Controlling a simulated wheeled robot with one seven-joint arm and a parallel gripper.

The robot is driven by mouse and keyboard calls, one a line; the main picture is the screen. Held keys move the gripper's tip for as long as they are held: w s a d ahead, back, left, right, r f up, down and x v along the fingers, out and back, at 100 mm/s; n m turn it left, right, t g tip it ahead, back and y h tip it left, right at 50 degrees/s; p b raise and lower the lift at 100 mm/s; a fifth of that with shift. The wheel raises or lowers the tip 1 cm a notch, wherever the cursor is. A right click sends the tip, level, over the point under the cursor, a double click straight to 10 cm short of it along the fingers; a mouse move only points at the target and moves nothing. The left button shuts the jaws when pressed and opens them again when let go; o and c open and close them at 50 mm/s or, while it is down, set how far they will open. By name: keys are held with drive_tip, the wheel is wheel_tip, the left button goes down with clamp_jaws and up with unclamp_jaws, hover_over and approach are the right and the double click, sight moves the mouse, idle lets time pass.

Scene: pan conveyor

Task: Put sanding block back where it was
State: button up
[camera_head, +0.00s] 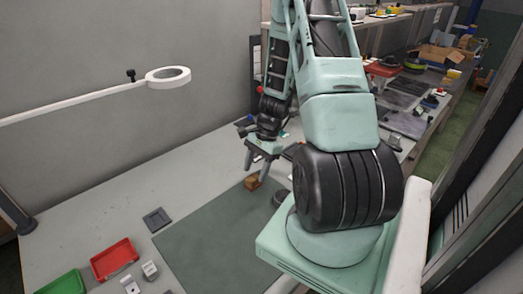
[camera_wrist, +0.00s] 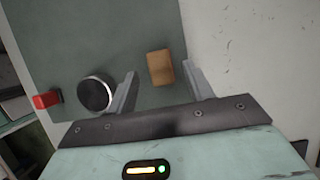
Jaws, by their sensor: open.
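The sanding block, a small brown block (camera_head: 252,183), lies at the far edge of the dark green mat (camera_head: 215,240) on the bench. In the wrist view the block (camera_wrist: 160,68) lies on the mat between the lines of my two fingers, nearer the right one. My gripper (camera_head: 262,160) is just above the block in the head view. I cannot tell how high the fingertips are above the block.
A round black object (camera_wrist: 96,93) is close to my left finger in the wrist view, with a red object (camera_wrist: 46,99) beyond it. A white ring lamp (camera_head: 168,77) hangs above.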

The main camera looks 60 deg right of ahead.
drive_tip(key=w+v, duration=0.1)
drive_tip(key=v, duration=0.7)
drive_tip(key=shift+s+r, duration=0.25)
drive_tip(key=shift+s, duration=0.25)
drive_tip(key=w+a+r+n+g, duration=0.1)
drive_tip(key=w+a+r+n, duration=0.1)
drive_tip(key=a+n, duration=0.35)
drive_tip(key=w+a+r+n+h, duration=0.1)
drive_tip(key=a+r+n, duration=0.15)
drive_tip(key=a, duration=0.65)
drive_tip(key=w+a+r+n+g, duration=0.15)
drive_tip(key=a+n, duration=0.25)
drive_tip(key=a, duration=0.4)
drive_tip(key=s+a+r+n+h, duration=0.1)
drive_tip(key=s+a+r+n, duration=0.1)
drive_tip(key=s+a+n, duration=0.5)
drive_tip(key=s+a+r+n+t+h, duration=0.1)
drive_tip(key=s+a+r+n, duration=0.2)
drive_tip(key=s+a+n, duration=0.4)
drive_tip(key=a+n, duration=0.2)
drive_tip(key=a, duration=0.3)
drive_tip(key=shift+s+r+n+h, duration=0.2)
drive_tip(key=shift+s+n+h, duration=0.1)
drive_tip(key=shift+s+h, duration=0.1)
